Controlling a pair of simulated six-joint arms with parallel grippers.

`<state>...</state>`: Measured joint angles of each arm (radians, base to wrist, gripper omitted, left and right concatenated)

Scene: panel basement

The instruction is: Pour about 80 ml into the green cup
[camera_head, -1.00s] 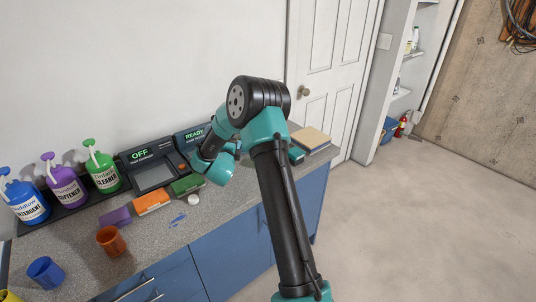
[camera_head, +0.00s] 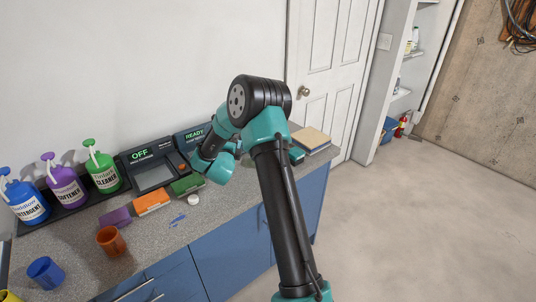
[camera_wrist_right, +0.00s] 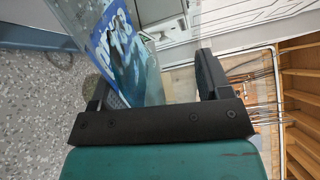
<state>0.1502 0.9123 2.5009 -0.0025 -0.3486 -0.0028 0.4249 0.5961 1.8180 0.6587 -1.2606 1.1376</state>
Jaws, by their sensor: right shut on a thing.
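In the right wrist view my right gripper (camera_wrist_right: 160,82) is shut on a clear bottle (camera_wrist_right: 150,78) with a blue and white label. The bottle's far end runs out of the top of that view, so its mouth is not seen. In the head view my right arm bends over the counter and hides the gripper and bottle. No green cup can be made out in either view. An orange cup (camera_head: 111,241) and a blue cup (camera_head: 45,273) stand on the counter at the left. My left gripper is not in view.
Blue (camera_head: 27,203), purple (camera_head: 66,187) and green-labelled (camera_head: 103,172) pump bottles stand along the wall. A device reading OFF (camera_head: 150,170) and one reading READY (camera_head: 193,134) are beside them. Purple, orange (camera_head: 152,202) and green blocks lie in front, near a white cap (camera_head: 193,199) and blue smear.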

